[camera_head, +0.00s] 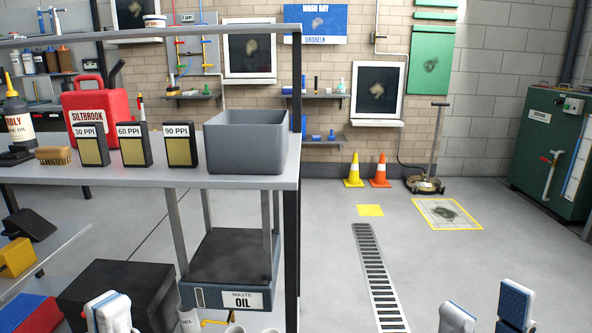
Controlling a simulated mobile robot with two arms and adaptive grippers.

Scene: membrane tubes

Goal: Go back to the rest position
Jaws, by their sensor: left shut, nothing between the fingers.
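My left gripper (108,312) shows at the bottom left edge, in front of the lower shelf. Its white fingertips are together and nothing shows between them. My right gripper (486,311) shows at the bottom right edge over the floor. Its two white and blue fingers stand apart with nothing visible between them. Both arms are below the picture. On the bench (232,183) stand three black boxes marked 30 PPI (90,146), 60 PPI (133,146) and 90 PPI (179,146), and an open grey bin (247,151). Neither gripper touches them.
The bench's dark upright post (292,240) stands between my grippers. A waste oil tray (212,299) sits under the bench, with a black box (118,285) left of it. A floor drain (376,280) runs toward me. Two cones (354,170) stand at the back. The right floor is mostly clear.

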